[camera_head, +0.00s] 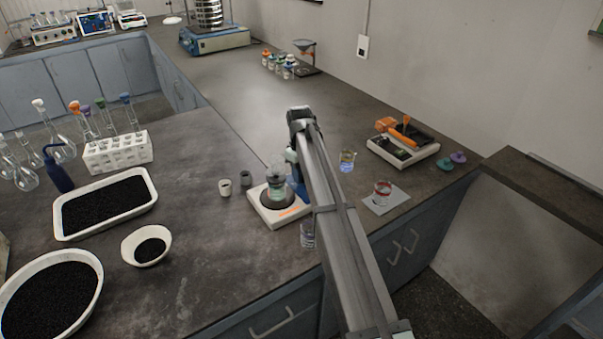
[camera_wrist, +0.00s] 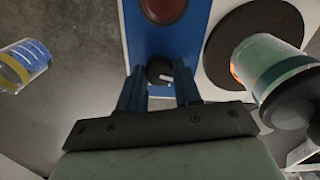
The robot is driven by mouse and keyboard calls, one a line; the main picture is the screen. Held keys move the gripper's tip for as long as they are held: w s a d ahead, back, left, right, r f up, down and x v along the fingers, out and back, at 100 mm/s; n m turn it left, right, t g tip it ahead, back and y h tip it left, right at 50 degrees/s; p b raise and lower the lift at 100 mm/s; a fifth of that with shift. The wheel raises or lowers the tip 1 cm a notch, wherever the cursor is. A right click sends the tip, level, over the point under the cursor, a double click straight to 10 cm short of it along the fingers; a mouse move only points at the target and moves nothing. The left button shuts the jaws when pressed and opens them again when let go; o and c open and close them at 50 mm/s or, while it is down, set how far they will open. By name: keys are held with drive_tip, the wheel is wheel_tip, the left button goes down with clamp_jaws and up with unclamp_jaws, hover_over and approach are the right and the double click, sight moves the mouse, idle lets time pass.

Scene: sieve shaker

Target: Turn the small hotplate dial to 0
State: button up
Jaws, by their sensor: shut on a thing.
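The small hotplate (camera_head: 281,218) stands on the bench in the middle of the head view, with a flask (camera_head: 277,187) of greenish liquid on its round dark plate. In the wrist view its blue control panel (camera_wrist: 140,30) carries the black dial (camera_wrist: 160,70), which has a light mark on it. My gripper (camera_wrist: 160,88) has its two blue fingers on either side of the dial and is shut on it. The fingers hide the dial's sides, and I cannot read its setting. In the head view my arm hides the dial and the fingertips.
A beaker (camera_head: 347,160) with yellow and blue shows right of my arm; it also shows in the wrist view (camera_wrist: 24,64). Two small cups (camera_head: 225,187) stand left of the hotplate. A beaker with red (camera_head: 382,191) sits on a pale square.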

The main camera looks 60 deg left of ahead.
drive_tip(key=o, duration=1)
drive_tip(key=shift+o, duration=0.2)
drive_tip(key=shift+r, duration=0.1)
wheel_tip(320, 180, up, 14)
drive_tip(key=shift+s+f, duration=0.2)
drive_tip(key=shift+s, duration=0.05)
